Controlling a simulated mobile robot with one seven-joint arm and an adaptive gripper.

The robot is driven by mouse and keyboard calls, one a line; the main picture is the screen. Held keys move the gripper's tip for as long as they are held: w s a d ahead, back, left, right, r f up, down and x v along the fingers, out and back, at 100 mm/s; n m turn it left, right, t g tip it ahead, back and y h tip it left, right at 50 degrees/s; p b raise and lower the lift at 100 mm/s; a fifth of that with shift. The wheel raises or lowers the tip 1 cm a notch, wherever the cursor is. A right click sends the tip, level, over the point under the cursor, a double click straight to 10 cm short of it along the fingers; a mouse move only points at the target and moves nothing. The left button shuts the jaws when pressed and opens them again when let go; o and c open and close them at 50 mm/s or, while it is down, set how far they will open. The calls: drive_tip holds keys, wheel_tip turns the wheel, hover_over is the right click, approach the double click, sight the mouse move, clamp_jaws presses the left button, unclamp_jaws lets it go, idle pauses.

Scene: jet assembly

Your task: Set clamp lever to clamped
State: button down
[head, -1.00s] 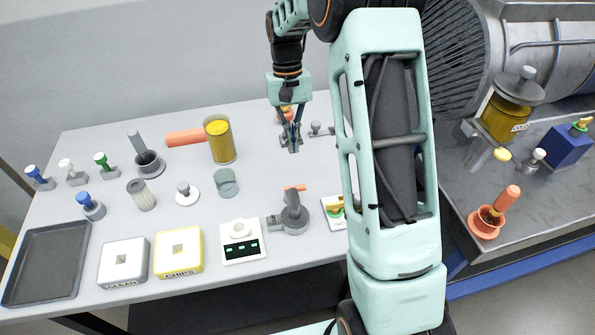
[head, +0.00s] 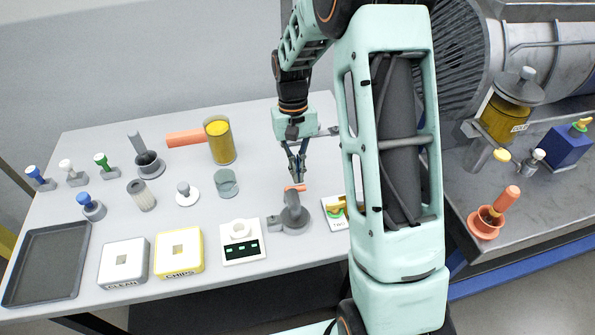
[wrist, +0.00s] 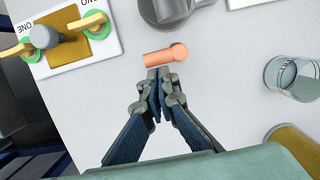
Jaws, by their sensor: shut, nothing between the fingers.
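The clamp is a grey round-based fixture (head: 292,217) with an orange lever handle (head: 295,187) at its top, standing near the table's front edge in the head view. In the wrist view the orange handle (wrist: 166,55) lies across the picture just beyond my fingertips, with part of the grey body (wrist: 165,10) at the top edge. My gripper (head: 297,178) points down just behind the handle. In the wrist view my gripper (wrist: 158,75) is shut and empty, its tips close to the handle. I cannot tell whether they touch it.
A board with yellow-and-green knobs (wrist: 93,22) is on the clamp's right in the head view, partly behind my arm. A white scale (head: 243,250) stands on its left. A clear cup (head: 226,183) and a yellow jar (head: 220,142) stand farther back.

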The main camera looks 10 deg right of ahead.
sight(305, 185)
drive_tip(key=shift+s+d+m+y, duration=0.15)
drive_tip(key=shift+m, duration=0.45)
drive_tip(key=shift+s+d+m+y, duration=0.1)
drive_tip(key=shift+s+m+y, duration=0.05)
drive_tip(key=shift+m, duration=0.45)
drive_tip(key=shift+s+d+m, duration=0.15)
drive_tip(key=shift+s+m, duration=0.2)
drive_tip(key=shift+m, duration=0.65)
drive_tip(key=m, duration=0.2)
drive_tip(key=s+m+y, duration=0.1)
drive_tip(key=shift+s+d+m+t, duration=0.15)
drive_tip(key=shift+m+t, duration=0.15)
drive_tip(key=shift+m, duration=0.1)
drive_tip(key=shift+s+a+m+t+y+p, duration=0.1)
drive_tip(key=shift+s+m+t+y+p, duration=0.15)
drive_tip(key=shift+m, duration=0.65)
drive_tip(key=shift+s+a+m+t+p, duration=0.1)
drive_tip(key=shift+s+m, duration=0.3)
drive_tip(key=shift+m, duration=0.5)
drive_tip(key=shift+s+m+t+y+p, duration=0.2)
drive_tip(key=shift+s+m, duration=0.1)
drive_tip(key=shift+m, duration=0.6)
drive_tip(key=shift+s+a+m, duration=0.2)
drive_tip(key=shift+s+m, duration=0.1)
drive_tip(key=shift+m, duration=0.7)
drive_tip(key=shift+s+a+p, duration=0.15)
drive_tip(key=shift+s+p, duration=0.05)
drive_tip(key=shift+p, duration=0.1)
